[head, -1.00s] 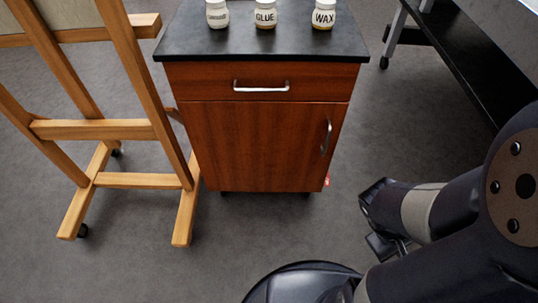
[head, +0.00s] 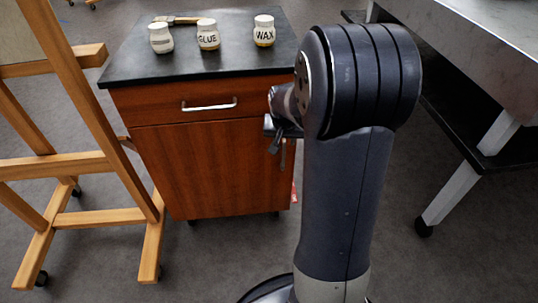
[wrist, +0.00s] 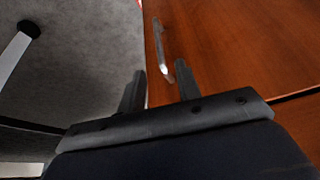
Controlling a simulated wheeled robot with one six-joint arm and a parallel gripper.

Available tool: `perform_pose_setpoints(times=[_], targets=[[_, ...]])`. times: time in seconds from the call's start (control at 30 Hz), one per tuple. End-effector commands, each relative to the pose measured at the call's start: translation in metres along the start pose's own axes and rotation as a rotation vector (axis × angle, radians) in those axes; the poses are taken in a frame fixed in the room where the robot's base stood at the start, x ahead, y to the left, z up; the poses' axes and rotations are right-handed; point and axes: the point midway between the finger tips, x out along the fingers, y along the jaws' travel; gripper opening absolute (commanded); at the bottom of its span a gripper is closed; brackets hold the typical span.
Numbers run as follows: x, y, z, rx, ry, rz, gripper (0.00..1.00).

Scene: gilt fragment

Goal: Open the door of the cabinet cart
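The cabinet cart has a black top (head: 190,68) and a red-brown wooden door (head: 210,170) below a drawer (head: 200,106). The door handle (head: 283,156) is a vertical metal bar near the door's right edge, partly hidden by my arm. In the wrist view the handle (wrist: 160,45) runs along the door (wrist: 235,50), and its near end shows between the two finger directions. My gripper (wrist: 160,68) is open, one finger on each side of the handle's line; I cannot tell if it touches. In the head view my gripper (head: 274,133) is mostly hidden behind my arm.
Several items stand on the cart top, among them a glue jar (head: 208,34), a wax jar (head: 264,31) and a brush (head: 177,19). A wooden easel (head: 75,130) stands close at the left. A metal table (head: 480,50) stands at the right. Grey floor lies between.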

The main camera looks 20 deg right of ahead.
Motion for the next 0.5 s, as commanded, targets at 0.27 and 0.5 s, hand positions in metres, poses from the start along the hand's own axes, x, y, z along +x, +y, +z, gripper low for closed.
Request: perform_pose_setpoints(times=[0.27,0.5], targets=[[0.043,0.000,0.002,0.001,-0.003,0.000,0.33],[0.086,0.000,0.002,0.000,-0.002,0.001,0.33]])
